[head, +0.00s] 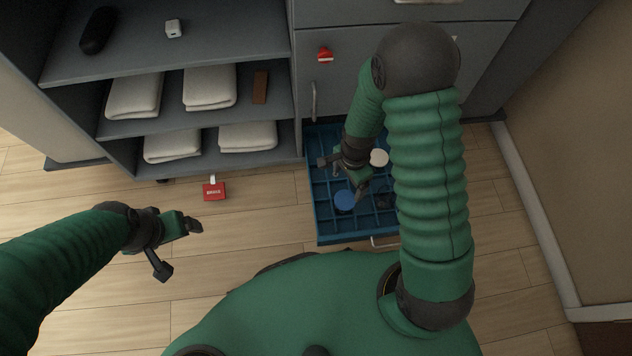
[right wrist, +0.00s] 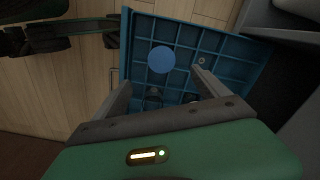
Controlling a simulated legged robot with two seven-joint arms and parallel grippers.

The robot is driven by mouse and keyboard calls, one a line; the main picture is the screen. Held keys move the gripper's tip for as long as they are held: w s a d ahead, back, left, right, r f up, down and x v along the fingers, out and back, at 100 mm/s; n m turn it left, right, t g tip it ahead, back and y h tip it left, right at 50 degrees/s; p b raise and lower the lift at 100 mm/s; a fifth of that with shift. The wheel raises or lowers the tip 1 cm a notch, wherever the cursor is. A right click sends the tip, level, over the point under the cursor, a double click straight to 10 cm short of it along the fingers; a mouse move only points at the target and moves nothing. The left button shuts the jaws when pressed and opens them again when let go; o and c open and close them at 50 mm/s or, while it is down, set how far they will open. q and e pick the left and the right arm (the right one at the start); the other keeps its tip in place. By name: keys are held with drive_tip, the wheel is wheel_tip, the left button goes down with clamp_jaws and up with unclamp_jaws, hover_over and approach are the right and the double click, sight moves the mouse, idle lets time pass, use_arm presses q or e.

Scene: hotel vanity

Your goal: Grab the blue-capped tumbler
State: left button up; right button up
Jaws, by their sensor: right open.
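The blue-capped tumbler (head: 345,199) stands in a compartment of the blue gridded drawer (head: 322,226), in its near half. In the right wrist view its round blue cap (right wrist: 161,59) shows from above, beyond and between my fingertips. My right gripper (head: 352,179) is open and empty over the drawer, apart from the cap; it also shows in the right wrist view (right wrist: 160,78). The tumbler's body is mostly hidden below its cap. My left gripper (head: 180,247) hangs over the floor at the left, away from the drawer, with its fingers spread.
A white-topped item (head: 379,158) and a dark item (head: 385,196) sit in other compartments. A red tag (head: 214,190) lies on the floor left of the drawer. Shelves with folded towels (head: 210,87) stand behind. A wall (head: 580,150) bounds the right side.

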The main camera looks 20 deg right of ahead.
drive_tip(key=f+b, duration=0.1)
drive_tip(key=f, duration=0.1)
drive_tip(key=d+f+b, duration=0.1)
drive_tip(key=f, duration=0.2)
drive_tip(key=f+b, duration=0.2)
drive_tip(key=shift+d+f, duration=0.35)
drive_tip(key=shift+d, duration=0.05)
drive_tip(key=f+b, duration=0.1)
drive_tip(key=a+f+b, duration=0.1)
drive_tip(key=f, duration=0.2)
drive_tip(key=shift+w+a+f+b, duration=0.1)
drive_tip(key=shift+a+f+b, duration=0.2)
drive_tip(key=shift+b, duration=0.1)
drive_tip(key=f+b, duration=0.2)
drive_tip(key=d+f+b, duration=0.1)
drive_tip(key=f+b, duration=0.1)
drive_tip(key=f, duration=0.1)
drive_tip(key=shift+f, duration=0.2)
drive_tip(key=shift+a+r, duration=0.15)
drive_tip(key=shift+r, duration=0.1)
drive_tip(key=shift+c, duration=0.5)
drive_tip(key=c, duration=1)
use_arm(q)
wheel_tip(320, 180, down, 10)
drive_tip(key=d, duration=0.1)
drive_tip(key=shift+d, duration=0.15)
use_arm(e)
drive_tip(key=c, duration=0.6)
drive_tip(key=shift+o, duration=0.2)
